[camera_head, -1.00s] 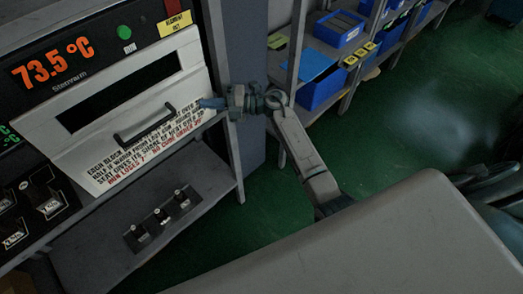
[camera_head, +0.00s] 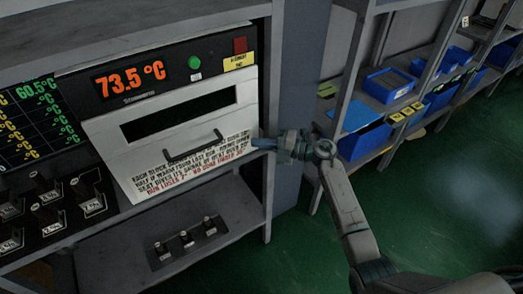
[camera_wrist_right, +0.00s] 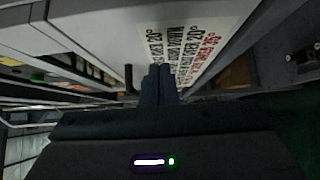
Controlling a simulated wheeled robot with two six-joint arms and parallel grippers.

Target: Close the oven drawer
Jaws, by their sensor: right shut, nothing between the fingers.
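The oven drawer (camera_head: 150,160) has a white front with a dark window slot, a black bar handle (camera_head: 193,146) and printed text along its lower edge. Its front looks tilted, and I cannot tell how far it stands out from the oven. My right gripper (camera_head: 262,143) is at the drawer's right edge, beside the text and right of the handle. In the right wrist view, the shut fingers (camera_wrist_right: 158,84) point at the white front (camera_wrist_right: 110,35) next to the text; whether they touch it is unclear. My left gripper is not in view.
The oven panel shows a red 73.5 °C readout (camera_head: 130,80) and a green button (camera_head: 195,63). Black valve blocks (camera_head: 60,205) stand at left. A small block with several knobs (camera_head: 187,243) lies on the lower shelf.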

